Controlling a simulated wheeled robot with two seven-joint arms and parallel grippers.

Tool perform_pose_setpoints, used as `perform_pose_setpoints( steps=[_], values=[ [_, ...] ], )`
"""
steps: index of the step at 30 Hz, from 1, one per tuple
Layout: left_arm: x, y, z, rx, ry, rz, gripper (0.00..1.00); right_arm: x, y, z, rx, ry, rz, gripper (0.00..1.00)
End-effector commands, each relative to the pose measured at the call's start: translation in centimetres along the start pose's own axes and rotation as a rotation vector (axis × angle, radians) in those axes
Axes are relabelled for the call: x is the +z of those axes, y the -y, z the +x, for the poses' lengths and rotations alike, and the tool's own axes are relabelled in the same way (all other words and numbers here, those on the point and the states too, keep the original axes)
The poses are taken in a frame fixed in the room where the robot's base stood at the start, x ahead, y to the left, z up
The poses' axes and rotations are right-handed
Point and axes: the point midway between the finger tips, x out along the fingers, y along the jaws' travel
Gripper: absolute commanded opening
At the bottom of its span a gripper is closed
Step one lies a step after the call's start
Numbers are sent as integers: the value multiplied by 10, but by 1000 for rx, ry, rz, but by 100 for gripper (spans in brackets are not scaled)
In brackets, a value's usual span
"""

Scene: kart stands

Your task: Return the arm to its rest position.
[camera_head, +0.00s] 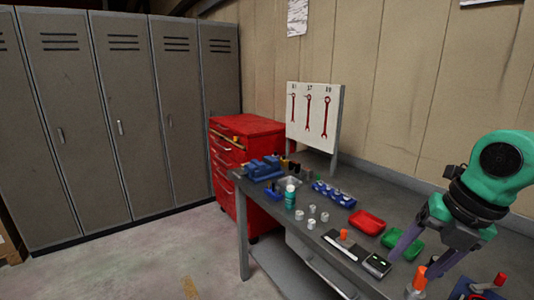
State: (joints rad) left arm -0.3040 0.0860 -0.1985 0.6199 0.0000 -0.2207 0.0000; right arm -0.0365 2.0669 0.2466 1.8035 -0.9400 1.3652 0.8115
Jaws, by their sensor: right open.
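My right arm (494,170), green with black joints, comes in from the right edge over the workbench. Its gripper (414,268) points down with its two purple fingers spread apart, and nothing shows held between them. An orange-topped object (416,283) is near the right fingertip at the bottom; I cannot tell whether they touch. The green tray (388,243) is partly behind the left finger. My left gripper is not in view.
The grey workbench (268,204) carries a red tray (367,222), a small black device (376,265), several white cylinders (312,224), a teal bottle (290,197) and a blue vise (264,168). A wrench board (311,118) stands behind. Floor is free before the lockers (130,120).

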Motion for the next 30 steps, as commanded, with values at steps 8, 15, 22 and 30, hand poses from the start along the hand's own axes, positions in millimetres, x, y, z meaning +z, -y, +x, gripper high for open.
perform_pose_setpoints(
  steps=[8,15,22,30],
  values=[
    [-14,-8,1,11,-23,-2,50,0,-62,36,494,-43,39,67],
    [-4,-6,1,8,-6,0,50,37,-104,34,1097,42,385,67],
    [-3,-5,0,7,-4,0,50,96,4,106,1321,333,1420,67],
    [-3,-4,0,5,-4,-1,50,-2,97,236,754,372,2170,67]
  ],
)
